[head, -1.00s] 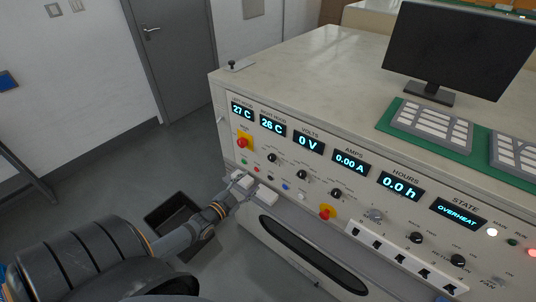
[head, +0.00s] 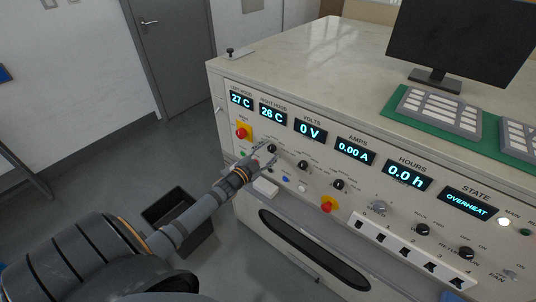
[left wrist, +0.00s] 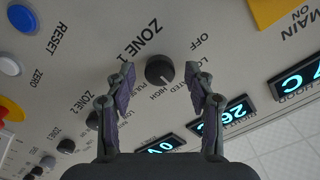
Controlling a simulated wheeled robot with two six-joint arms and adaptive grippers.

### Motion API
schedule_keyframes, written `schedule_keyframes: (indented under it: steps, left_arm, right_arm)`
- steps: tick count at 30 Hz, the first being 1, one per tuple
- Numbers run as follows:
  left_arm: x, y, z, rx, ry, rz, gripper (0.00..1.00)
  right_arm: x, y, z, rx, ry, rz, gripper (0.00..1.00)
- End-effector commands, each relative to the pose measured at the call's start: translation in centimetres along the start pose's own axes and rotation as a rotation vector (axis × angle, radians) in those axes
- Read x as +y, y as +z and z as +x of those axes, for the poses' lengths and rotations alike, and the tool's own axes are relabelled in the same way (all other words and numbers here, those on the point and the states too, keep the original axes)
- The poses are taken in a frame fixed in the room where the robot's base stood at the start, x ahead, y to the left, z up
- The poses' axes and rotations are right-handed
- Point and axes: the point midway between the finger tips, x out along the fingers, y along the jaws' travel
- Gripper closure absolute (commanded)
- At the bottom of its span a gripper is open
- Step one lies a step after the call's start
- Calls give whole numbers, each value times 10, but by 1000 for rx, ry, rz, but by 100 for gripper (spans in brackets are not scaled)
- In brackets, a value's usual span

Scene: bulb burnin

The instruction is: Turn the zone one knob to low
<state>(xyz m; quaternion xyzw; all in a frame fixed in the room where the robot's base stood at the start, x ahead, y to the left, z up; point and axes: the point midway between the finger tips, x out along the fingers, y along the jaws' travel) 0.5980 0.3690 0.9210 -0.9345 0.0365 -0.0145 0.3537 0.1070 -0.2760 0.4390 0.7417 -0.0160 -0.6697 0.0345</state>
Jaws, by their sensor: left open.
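The zone one knob (head: 271,148) is a small black round knob on the slanted front panel, below the temperature displays. In the left wrist view the knob (left wrist: 158,70) sits beside the "ZONE 1" lettering, with OFF, LOW and HIGH marks around it. A faint pale mark on it seems to lie on the HIGH side, but I cannot read it surely. My left gripper (head: 264,161) is open at the panel. In the left wrist view its fingers (left wrist: 160,79) stand apart on either side of the knob; I cannot tell whether they touch it. My right gripper is not in view.
Another black knob (head: 303,165) is close on the right. A red switch on a yellow plate (head: 241,132) is up and left. Coloured buttons (head: 287,180) and a white block (head: 265,187) lie below my left gripper. A dark bin (head: 183,215) stands on the floor.

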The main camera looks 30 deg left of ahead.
Motion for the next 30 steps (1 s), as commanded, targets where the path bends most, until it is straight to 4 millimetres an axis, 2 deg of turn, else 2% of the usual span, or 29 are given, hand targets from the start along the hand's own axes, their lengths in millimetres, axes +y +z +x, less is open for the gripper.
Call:
schedule_keyframes:
  steps: [7,8,19,30]
  left_arm:
    - [0,0,1,-1,0,-1,46]
    - [0,0,1,-1,0,-1,49]
    - [0,0,0,-1,0,-1,99]
    - [0,0,0,-1,1,-72,100]
  right_arm:
    - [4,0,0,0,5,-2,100]
    - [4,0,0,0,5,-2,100]
    - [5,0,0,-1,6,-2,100]
    - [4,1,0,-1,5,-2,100]
